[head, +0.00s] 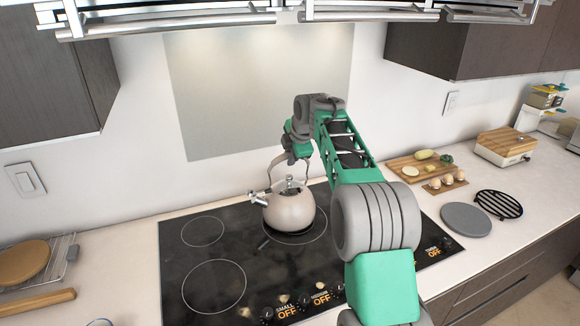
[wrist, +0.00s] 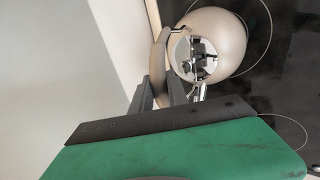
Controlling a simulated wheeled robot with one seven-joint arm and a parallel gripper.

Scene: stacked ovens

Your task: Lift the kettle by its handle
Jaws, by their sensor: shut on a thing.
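A beige kettle (head: 289,209) with a metal spout and an arched handle is at the back burner of the black cooktop, under my arm's far end. In the head view I cannot tell whether its base touches the glass. My gripper (head: 296,156) is at the top of the handle, coming from above. In the wrist view the kettle (wrist: 228,42) lies beyond my gripper (wrist: 160,92), whose dark fingers are shut on the handle (wrist: 158,58). The fingertips' contact is partly hidden by the handle.
The black cooktop (head: 205,258) has empty burners at the left and knobs along its front. A cutting board with food (head: 408,172), a grey disc (head: 466,219) and a black trivet (head: 499,204) are on the right counter. A metal hood (head: 240,16) hangs above.

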